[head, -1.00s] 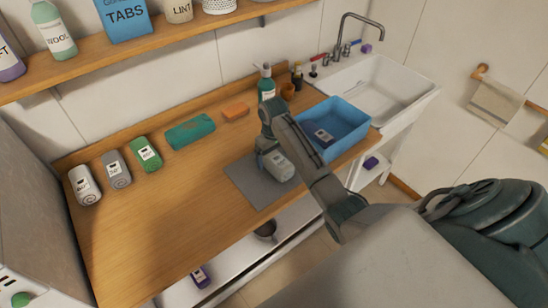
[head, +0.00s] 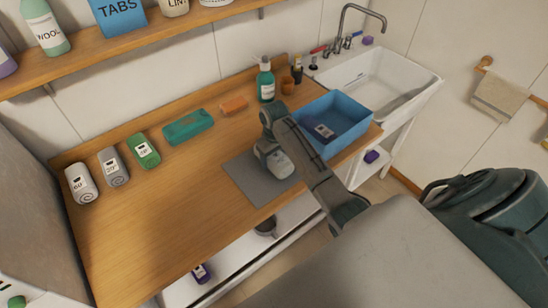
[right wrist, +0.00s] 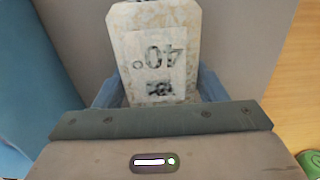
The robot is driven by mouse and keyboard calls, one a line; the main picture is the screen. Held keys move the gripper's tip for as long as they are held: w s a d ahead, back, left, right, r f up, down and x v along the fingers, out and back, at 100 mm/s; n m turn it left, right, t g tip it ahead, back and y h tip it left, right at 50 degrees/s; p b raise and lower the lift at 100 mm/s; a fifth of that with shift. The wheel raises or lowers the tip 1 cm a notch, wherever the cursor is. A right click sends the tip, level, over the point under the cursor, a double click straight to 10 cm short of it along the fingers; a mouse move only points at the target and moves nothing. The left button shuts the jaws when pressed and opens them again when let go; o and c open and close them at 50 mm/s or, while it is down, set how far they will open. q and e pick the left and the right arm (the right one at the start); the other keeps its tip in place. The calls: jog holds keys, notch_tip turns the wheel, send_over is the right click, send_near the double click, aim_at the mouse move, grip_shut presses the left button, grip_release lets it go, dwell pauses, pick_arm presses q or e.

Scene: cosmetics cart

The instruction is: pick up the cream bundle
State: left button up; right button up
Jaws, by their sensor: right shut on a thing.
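The cream bundle (right wrist: 157,35) fills the top middle of the right wrist view, with a pale patterned surface and a "40°" label that appears upside down or mirrored. My right gripper (right wrist: 158,92) is shut on it, with a blue-grey finger at each side. In the head view the bundle (head: 281,165) is in my right gripper (head: 268,150), over the right part of the grey mat (head: 247,185). I cannot tell whether it touches the mat. The gripper hides part of the bundle. My left gripper is out of view.
A blue bin (head: 350,112) holding a dark purple item stands right of the mat, before the white sink (head: 385,80). White (head: 82,184), grey (head: 113,167) and green (head: 146,151) rolls line the left. A teal bundle (head: 188,127) and orange block (head: 234,106) lie behind. The middle counter is clear.

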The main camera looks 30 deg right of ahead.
aim_at(282, 161)
jog(key=shift+w+d+r+b, duration=0.2)
jog(key=shift+r+b, duration=0.2)
jog(key=shift+b, duration=0.2)
jog(key=shift+s+r+b, duration=0.15)
jog(key=shift+r+b, duration=0.25)
jog(key=shift+r, duration=0.1)
jog(key=shift+s+r+b, duration=0.15)
jog(key=shift+r+b, duration=0.2)
jog(key=shift+r, duration=0.15)
jog(key=s+b, duration=0.1)
jog(key=s, duration=0.3)
jog(key=shift+r, duration=0.1)
jog(key=s+r, duration=0.1)
jog(key=s, duration=1)
jog(key=shift+s+d+r, duration=0.3)
jog(key=shift+d+r, duration=0.05)
jog(key=o, duration=0.5)
jog(key=shift+c, duration=0.8)
